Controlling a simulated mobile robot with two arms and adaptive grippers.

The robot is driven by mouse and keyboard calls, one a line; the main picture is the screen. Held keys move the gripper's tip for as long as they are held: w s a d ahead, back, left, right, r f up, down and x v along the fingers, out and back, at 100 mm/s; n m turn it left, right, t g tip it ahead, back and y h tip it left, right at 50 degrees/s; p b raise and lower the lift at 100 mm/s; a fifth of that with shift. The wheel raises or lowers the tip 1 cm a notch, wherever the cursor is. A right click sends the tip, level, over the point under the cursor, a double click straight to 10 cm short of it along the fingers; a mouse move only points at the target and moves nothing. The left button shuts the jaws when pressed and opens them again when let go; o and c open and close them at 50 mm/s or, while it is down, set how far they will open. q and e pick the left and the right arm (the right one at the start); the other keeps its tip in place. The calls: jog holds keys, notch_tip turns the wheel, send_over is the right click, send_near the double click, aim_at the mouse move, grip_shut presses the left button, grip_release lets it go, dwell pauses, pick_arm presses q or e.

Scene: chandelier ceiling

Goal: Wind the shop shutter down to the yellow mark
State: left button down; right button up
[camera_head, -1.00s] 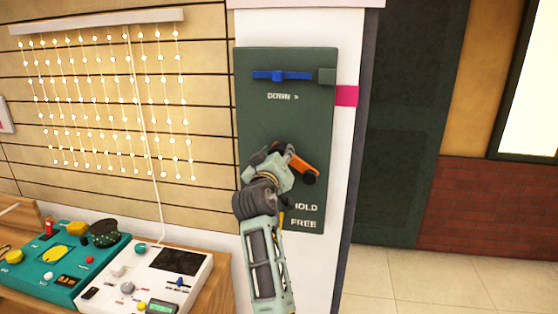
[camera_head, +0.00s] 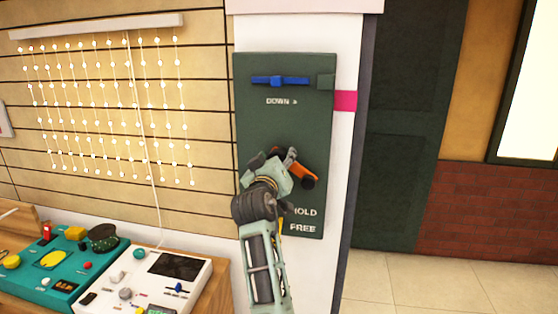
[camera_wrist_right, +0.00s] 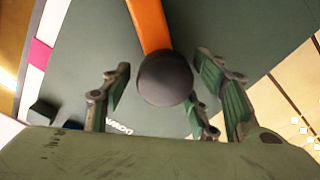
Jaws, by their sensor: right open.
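A dark green panel (camera_head: 262,130) is fixed to a white post. An orange crank arm (camera_head: 296,165) with a dark round knob (camera_head: 308,183) shows on it, partly behind my right gripper (camera_head: 284,168). In the right wrist view the knob (camera_wrist_right: 165,79) lies between the open fingers, with gaps at its sides; whether it touches a finger pad is unclear. A blue slider (camera_head: 278,81) lies on a bar above the words "DOWN >". HOLD and FREE labels are low on the panel, beside a yellow part (camera_head: 281,227) mostly hidden by my arm. I cannot identify the shutter or yellow mark. My left gripper is out of view.
A teal console (camera_head: 50,262) and a white console (camera_head: 135,275) stand on a wooden bench at lower left. Bead lights and a cord hang on the slatted wall. A pink band (camera_head: 346,101) marks the post. Tiled floor (camera_head: 440,285) is clear at right.

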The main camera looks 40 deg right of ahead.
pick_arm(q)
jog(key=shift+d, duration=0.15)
pick_arm(e)
jog(key=v, duration=0.7)
jog(key=shift+o, duration=0.2)
jog(key=shift+s+a, duration=0.1)
jog(key=shift+s, duration=0.05)
